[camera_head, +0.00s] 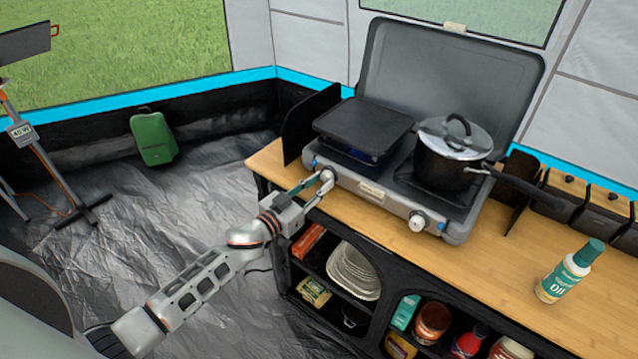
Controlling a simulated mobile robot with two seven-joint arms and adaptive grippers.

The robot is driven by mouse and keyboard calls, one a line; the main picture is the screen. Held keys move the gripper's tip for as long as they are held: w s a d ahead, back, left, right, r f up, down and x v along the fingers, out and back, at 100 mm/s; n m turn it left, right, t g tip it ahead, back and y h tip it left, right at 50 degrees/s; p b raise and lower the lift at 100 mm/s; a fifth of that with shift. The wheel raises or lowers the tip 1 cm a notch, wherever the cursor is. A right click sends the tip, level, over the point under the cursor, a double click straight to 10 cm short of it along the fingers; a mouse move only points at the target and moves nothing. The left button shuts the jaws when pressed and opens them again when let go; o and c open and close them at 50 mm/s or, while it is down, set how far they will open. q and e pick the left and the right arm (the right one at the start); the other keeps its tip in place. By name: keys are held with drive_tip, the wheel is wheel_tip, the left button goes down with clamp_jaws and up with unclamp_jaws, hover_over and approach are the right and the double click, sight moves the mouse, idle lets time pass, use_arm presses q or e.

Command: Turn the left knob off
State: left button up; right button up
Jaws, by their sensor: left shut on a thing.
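A two-burner camping stove (385,205) with its lid raised stands on a wooden-topped kitchen unit. Its left knob (327,175) is on the front left, partly covered by my fingertips. Its right knob (417,222) is light grey and stands free on the front right. My left gripper (318,184) reaches in from the lower left and is shut on the left knob. The knob's exact turn angle is too small to tell. My right gripper does not show.
A dark griddle (365,126) covers the left burner. A lidded black pot (448,160) stands on the right one, its handle pointing right. An oil bottle (568,272) stands on the worktop at the right. Shelves below hold dishes and several packages.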

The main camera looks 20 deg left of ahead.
use_arm(q)
drive_tip(key=m, duration=0.4)
drive_tip(key=shift+r+p, duration=0.1)
drive_tip(key=shift+p, duration=0.25)
drive_tip(key=m, duration=0.3)
drive_tip(key=shift+m, duration=0.3)
drive_tip(key=m, duration=0.6)
drive_tip(key=shift+m+y, duration=0.4)
drive_tip(key=m, duration=0.3)
drive_tip(key=shift+m, duration=0.3)
drive_tip(key=m, duration=0.3)
drive_tip(key=shift+r+y+b, duration=0.1)
drive_tip(key=shift+y+b, duration=0.2)
drive_tip(key=m, duration=0.3)
drive_tip(key=shift+m, duration=0.4)
drive_tip(key=shift+d+m+b, duration=0.1)
drive_tip(key=shift+m+b, duration=0.2)
drive_tip(key=shift+m, duration=1.3)
